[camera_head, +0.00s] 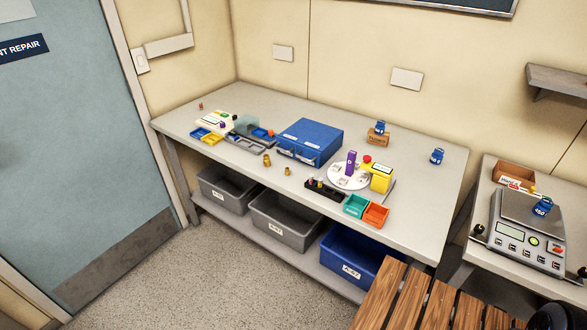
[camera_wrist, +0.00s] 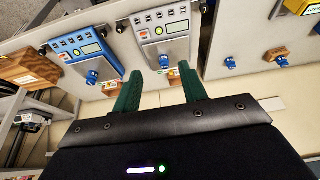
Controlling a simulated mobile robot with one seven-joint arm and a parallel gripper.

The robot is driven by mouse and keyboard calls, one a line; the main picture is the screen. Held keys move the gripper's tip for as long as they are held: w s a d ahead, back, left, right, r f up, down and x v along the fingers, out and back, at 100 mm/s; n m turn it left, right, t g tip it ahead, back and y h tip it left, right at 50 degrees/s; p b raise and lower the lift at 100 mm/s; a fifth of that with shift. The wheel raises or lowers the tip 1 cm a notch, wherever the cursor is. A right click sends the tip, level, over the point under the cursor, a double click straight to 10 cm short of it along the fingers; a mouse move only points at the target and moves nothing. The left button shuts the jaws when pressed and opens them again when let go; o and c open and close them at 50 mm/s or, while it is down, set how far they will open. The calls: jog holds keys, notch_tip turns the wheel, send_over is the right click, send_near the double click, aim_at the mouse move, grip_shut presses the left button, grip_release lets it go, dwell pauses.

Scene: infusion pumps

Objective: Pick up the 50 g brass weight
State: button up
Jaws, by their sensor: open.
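Two small brass weights stand on the bare front part of the long grey bench in the head view. One brass weight (camera_head: 267,160) is farther left, and the other (camera_head: 287,171) is just right of it and nearer the edge. Their markings are too small to read, so I cannot tell which is 50 g. My gripper (camera_wrist: 161,85) shows in the wrist view with two green fingers apart and nothing between them. It is not seen in the head view. I cannot make out a brass weight in the wrist view.
A blue drawer box (camera_head: 312,140) stands behind the weights. A black rack (camera_head: 326,189), white turntable (camera_head: 347,178) and teal tray (camera_head: 356,206) are to their right. A scale (camera_head: 524,235) holds a blue weight on the right table. A slatted wooden surface (camera_head: 425,300) is in the foreground.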

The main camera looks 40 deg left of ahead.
jog(key=w+a+r+n+g, duration=0.1)
jog(key=w+a+r+n, duration=0.2)
jog(key=w+a, duration=0.5)
jog(key=w+a+r+n+g, duration=0.1)
jog(key=w+a+r+n, duration=0.15)
jog(key=w+a, duration=0.55)
jog(key=w+a+f+n+g, duration=0.1)
jog(key=w+a+f+n, duration=0.15)
jog(key=a, duration=0.85)
jog(key=w+a+f+n, duration=0.1)
jog(key=w+a+n, duration=0.25)
jog(key=a, duration=0.65)
jog(key=n+g+h, duration=0.1)
jog(key=n, duration=0.8)
send_over(287, 168)
jog(key=a, duration=0.1)
notch_tip(287, 168, down, 24)
jog(key=shift+m, duration=0.25)
jog(key=f, duration=0.7)
jog(key=d+f, duration=0.1)
jog(key=f, duration=0.2)
jog(key=shift+f, duration=0.15)
